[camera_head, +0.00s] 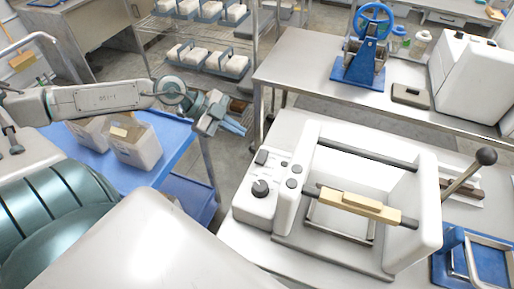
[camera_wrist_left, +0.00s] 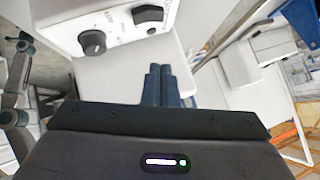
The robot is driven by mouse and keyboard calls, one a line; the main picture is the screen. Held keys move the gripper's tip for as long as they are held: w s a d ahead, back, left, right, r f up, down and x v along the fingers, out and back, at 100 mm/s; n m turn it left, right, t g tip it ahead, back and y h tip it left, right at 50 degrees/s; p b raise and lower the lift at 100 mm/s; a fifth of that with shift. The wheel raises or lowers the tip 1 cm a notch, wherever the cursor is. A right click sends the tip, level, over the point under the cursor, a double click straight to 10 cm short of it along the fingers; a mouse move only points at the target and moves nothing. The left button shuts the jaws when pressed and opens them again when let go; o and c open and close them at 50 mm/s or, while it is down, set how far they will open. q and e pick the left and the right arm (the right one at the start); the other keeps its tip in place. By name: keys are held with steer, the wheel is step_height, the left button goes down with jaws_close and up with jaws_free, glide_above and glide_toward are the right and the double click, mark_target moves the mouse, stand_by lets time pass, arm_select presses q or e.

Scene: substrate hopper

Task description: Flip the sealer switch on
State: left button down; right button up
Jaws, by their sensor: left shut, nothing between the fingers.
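The sealer (camera_head: 310,135) is a white machine on the steel table at the lower right, with a control panel (camera_head: 279,169) at its left end. The panel carries a large dark knob (camera_head: 260,188), smaller round controls and a dark block-like switch (camera_head: 262,157). In the left wrist view the knob (camera_wrist_left: 92,42) and the dark switch (camera_wrist_left: 148,14) show at the top. My left gripper (camera_head: 236,127) is shut and empty, its blue fingertips (camera_wrist_left: 158,84) together. It is in the air left of the panel, apart from it. Whether the switch is on cannot be told. My right gripper is not in view.
The sealer has a wooden-gripped bar (camera_head: 358,204) and a ball-ended lever (camera_head: 466,174). A blue cart (camera_head: 176,137) with white bags stands below my left arm. A blue hand-wheel device (camera_head: 366,50) stands on the back table. A blue tray (camera_head: 490,262) lies at right.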

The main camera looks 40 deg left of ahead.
mark_target(262, 157)
arm_select(q)
steer(key=shift+b+x, duration=0.5)
steer(key=shift+x, duration=2.85)
steer(key=shift+w+a+f+p, duration=0.1)
steer(key=shift+w+f+p, duration=0.3)
steer(key=shift+f, duration=0.5)
steer(key=shift+w+a+f+p, duration=0.1)
steer(key=shift+w+f+p, duration=0.2)
steer(key=shift+f, duration=0.6)
steer(key=shift+w, duration=0.1)
